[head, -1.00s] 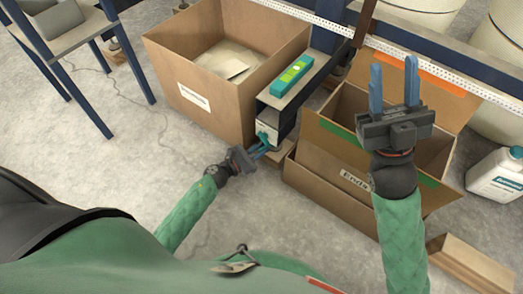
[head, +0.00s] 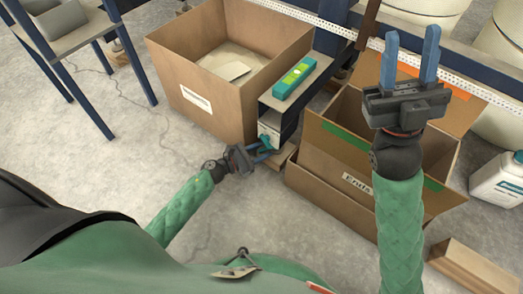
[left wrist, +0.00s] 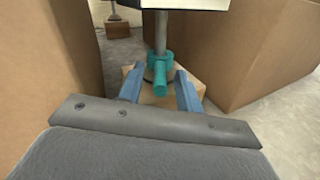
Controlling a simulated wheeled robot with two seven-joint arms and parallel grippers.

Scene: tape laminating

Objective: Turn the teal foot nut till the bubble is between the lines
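The teal foot nut (left wrist: 161,66) sits on a grey threaded post under the shelf end, above a wooden block (left wrist: 165,97); a teal lug points toward the camera. It shows small in the head view (head: 267,142). My left gripper (left wrist: 158,76) is open, one blue finger on each side of the lug, with visible gaps. In the head view my left gripper (head: 266,151) is at the shelf's near foot. The teal level (head: 295,78) lies on the shelf with a yellow-green vial; its bubble is too small to read. My right gripper (head: 411,58) is open and empty, raised.
A large open carton (head: 215,107) stands left of the shelf (head: 316,70). A white jug (head: 499,181) is at the far right. Bare floor (head: 120,140) lies left.

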